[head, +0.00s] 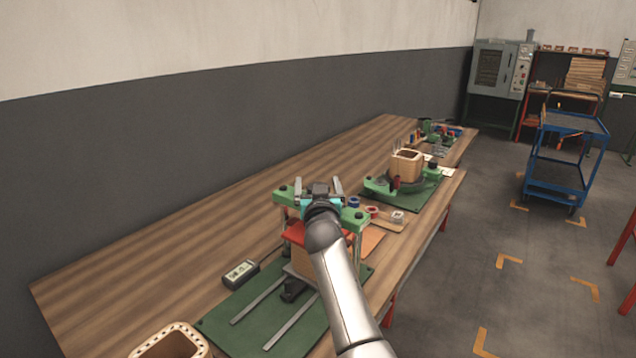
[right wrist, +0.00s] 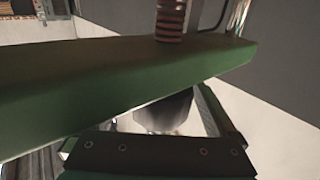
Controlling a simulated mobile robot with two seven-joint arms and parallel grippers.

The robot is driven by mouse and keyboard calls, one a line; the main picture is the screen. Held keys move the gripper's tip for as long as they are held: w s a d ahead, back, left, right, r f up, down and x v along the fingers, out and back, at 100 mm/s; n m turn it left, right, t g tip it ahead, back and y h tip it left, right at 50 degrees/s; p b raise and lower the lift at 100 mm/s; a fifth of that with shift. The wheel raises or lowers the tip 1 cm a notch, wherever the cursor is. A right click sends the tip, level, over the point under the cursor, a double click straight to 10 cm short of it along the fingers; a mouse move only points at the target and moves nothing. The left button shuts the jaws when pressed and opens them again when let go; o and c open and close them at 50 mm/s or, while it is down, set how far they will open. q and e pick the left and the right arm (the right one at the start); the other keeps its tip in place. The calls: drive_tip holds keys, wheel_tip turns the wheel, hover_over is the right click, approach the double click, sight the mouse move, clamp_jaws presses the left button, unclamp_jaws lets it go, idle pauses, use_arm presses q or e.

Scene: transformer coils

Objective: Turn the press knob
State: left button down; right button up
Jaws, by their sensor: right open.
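The press (head: 356,220) has a green top beam on metal posts, a red plate below and a green base, and stands on the bench. Its beam (right wrist: 100,82) crosses the right wrist view, with a ribbed reddish-brown cylinder (right wrist: 170,20) rising behind it. I cannot tell whether this cylinder is the knob. My right gripper (head: 318,186) is open at the top of the press, its two fingers apart on either side of the beam's middle. My gripper and arm hide the middle of the press in the head view, so the knob is not clearly seen there. My left gripper is not in view.
A grey meter (head: 240,273) lies left of the press. A wooden coil former (head: 172,342) is at the front edge of the view. Another former (head: 406,165) sits on a green fixture beyond the press. The bench's left side is clear. A blue cart (head: 566,160) stands on the floor.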

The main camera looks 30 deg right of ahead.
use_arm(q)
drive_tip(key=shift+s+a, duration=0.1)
use_arm(e)
drive_tip(key=shift+c, duration=0.6)
drive_tip(key=c, duration=1.3)
drive_tip(key=shift+o, duration=0.2)
drive_tip(key=shift+b, duration=0.55)
drive_tip(key=m+g+h+b, duration=0.1)
drive_tip(key=h+b, duration=0.1)
drive_tip(key=b, duration=0.3)
drive_tip(key=shift+s+d+m, duration=0.1)
drive_tip(key=shift+d+m, duration=0.05)
drive_tip(key=shift+m, duration=0.25)
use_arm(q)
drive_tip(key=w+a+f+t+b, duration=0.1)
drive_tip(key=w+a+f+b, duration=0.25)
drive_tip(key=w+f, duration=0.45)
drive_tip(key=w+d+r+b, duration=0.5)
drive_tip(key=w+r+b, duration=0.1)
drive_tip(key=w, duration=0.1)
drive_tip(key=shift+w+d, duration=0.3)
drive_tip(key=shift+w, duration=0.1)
use_arm(e)
drive_tip(key=shift+s+d+r+m+g+h, duration=0.1)
drive_tip(key=shift+s+d+m+g+h, duration=0.1)
drive_tip(key=shift+m+g+h, duration=0.6)
drive_tip(key=shift+s+d+m+g+h, duration=0.15)
drive_tip(key=shift+m+g+h, duration=0.45)
drive_tip(key=shift+g+h, duration=0.4)
